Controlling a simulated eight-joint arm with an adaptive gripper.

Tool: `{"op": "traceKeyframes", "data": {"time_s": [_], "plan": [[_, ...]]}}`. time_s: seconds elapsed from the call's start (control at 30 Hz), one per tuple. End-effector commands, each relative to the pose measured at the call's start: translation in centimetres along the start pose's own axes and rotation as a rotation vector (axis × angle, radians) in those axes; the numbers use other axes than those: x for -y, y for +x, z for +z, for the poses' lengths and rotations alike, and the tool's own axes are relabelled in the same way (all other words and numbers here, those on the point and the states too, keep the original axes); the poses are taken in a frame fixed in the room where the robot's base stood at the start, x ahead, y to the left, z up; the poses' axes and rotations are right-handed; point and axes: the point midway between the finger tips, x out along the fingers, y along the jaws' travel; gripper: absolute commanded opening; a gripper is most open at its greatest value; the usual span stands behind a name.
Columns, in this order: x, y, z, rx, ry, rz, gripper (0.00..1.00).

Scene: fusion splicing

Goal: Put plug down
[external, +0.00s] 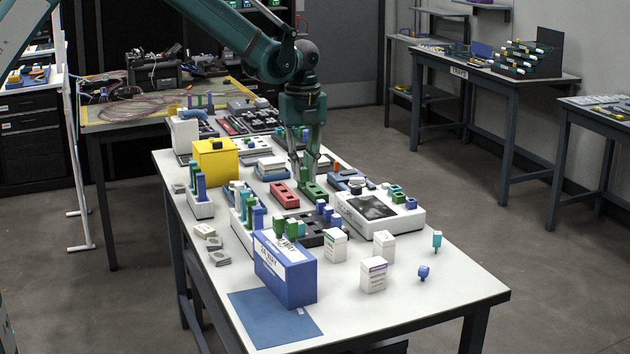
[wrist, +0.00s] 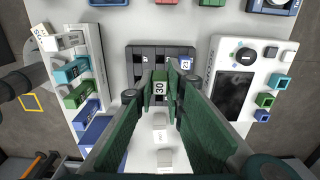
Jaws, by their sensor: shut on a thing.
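A green plug marked 30 (wrist: 160,86) is held between the two fingertips of my gripper (wrist: 161,98) in the wrist view. In that view it overlaps the front part of a dark grey slotted tray (wrist: 134,52). I cannot tell whether it touches the tray. A blue plug marked 21 (wrist: 186,64) sits at the tray's right side. In the external view my gripper (external: 304,176) points down over the middle of the table. The tray (external: 309,240) is nearer the camera there. The held plug cannot be made out in that view.
A white device with a dark screen (wrist: 236,96) stands right of the tray. A white rack with coloured plugs (wrist: 98,62) stands to the left. A blue box (external: 285,270) and small white boxes (external: 374,275) stand nearer the front.

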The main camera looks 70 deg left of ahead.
Motion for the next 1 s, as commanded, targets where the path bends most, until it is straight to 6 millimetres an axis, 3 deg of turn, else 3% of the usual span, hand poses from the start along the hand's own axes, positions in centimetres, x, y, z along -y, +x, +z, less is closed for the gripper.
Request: {"op": "traceKeyframes", "data": {"time_s": [0.33, 0.53, 0.77, 1.0], "plan": [[0.0, -0.1, -0.2, 0.0, 0.003, 0.0, 0.04], [-0.4, -0.7, -2.0, 0.0, 0.04, 0.0, 0.04], [-1.9, -2.6, -7.1, 0.001, 0.148, 0.001, 0.04], [-4.9, -5.1, -14.5, 0.001, 0.315, 0.003, 0.04]]}}
